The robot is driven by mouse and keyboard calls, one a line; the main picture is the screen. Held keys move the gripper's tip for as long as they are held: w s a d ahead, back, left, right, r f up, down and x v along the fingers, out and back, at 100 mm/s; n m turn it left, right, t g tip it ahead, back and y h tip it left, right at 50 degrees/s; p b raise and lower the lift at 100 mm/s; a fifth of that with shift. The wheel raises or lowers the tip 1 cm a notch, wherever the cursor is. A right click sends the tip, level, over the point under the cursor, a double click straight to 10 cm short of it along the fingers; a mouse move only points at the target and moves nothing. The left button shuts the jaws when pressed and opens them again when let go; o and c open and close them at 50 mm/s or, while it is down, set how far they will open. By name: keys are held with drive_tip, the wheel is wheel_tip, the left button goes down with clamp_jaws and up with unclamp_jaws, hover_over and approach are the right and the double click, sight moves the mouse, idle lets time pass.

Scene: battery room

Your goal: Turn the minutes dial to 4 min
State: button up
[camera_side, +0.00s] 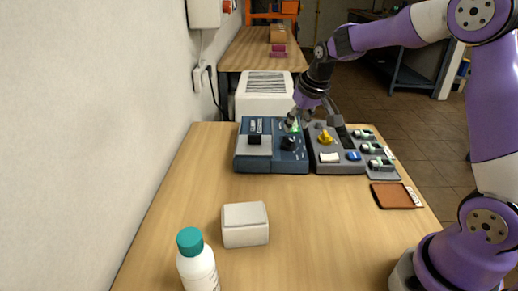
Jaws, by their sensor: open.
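A blue box (243,163) stands towards the far end of the wooden table, with a round black dial (289,143) on its right half. A small green patch shows just above that dial. Labels are too small to read, so I cannot tell the dial's setting or confirm that it is the minutes dial. My gripper (300,121) is open and points down over the far right part of the blue box, just behind the black dial. I see nothing between its fingers, and I cannot tell whether it touches anything.
Right of the blue box, a grey panel (343,168) carries a yellow knob (324,137), a white button (330,157) and a blue one (354,155). Nearer are a brown pad (391,196), a white box (245,226) and a teal-capped bottle (197,268). The table's middle is clear.

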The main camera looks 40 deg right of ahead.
sight(290, 139)
drive_tip(key=x, duration=0.5)
drive_tip(key=shift+w+f, duration=0.15)
drive_tip(key=shift+f, duration=0.1)
drive_tip(key=shift+c, duration=0.4)
clamp_jaws()
